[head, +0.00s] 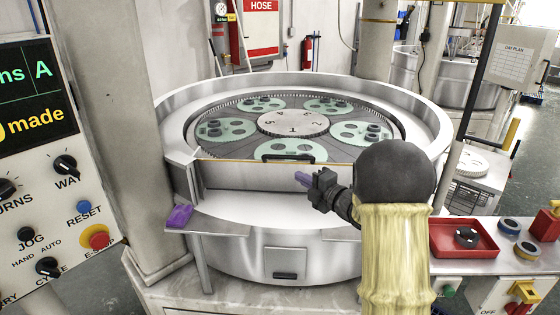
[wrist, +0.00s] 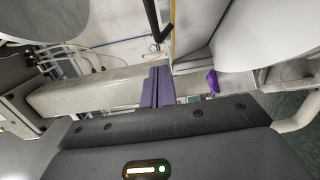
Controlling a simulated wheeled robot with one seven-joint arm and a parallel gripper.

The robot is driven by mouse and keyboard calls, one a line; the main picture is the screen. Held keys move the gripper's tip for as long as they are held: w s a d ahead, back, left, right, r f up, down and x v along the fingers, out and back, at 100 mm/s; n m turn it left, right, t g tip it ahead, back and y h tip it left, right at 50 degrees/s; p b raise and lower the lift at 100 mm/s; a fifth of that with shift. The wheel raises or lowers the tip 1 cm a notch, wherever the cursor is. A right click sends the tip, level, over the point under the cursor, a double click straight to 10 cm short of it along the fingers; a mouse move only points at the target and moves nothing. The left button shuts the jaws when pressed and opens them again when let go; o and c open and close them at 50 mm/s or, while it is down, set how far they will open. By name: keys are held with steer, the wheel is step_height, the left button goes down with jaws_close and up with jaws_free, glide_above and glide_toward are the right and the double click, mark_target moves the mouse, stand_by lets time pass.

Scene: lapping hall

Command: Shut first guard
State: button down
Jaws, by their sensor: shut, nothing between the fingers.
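The first guard appears to be the pale panel (head: 262,176) with a yellow upper edge across the front of the round lapping machine. Its black bar handle (head: 288,157) is at that edge; I cannot tell how far the guard is shut. My gripper (head: 303,179), with purple fingers, is shut and empty, pointing left in front of the panel, a little below and right of the handle in the picture. In the wrist view, the shut fingers (wrist: 158,87) are apart from the black handle (wrist: 154,22) and the yellow edge (wrist: 173,35).
A purple cloth (head: 179,216) lies on the ledge at the machine's left. A pillar (head: 105,110) and control panel (head: 50,215) stand left. A red tray (head: 462,238) sits on the bench at right. Numbered plate (head: 292,124) and green carriers lie inside the machine.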

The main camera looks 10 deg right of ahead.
steer(key=shift+s+a+r+y, duration=0.15)
steer(key=shift+s+r+y, duration=0.15)
steer(key=w+d+p+x, duration=0.1)
steer(key=d+p+x, duration=0.1)
steer(key=p+x, duration=0.6)
steer(key=shift+d+x, duration=0.25)
steer(key=shift+x, duration=2.3)
steer(key=shift+w, duration=0.15)
steer(key=shift+d, duration=0.1)
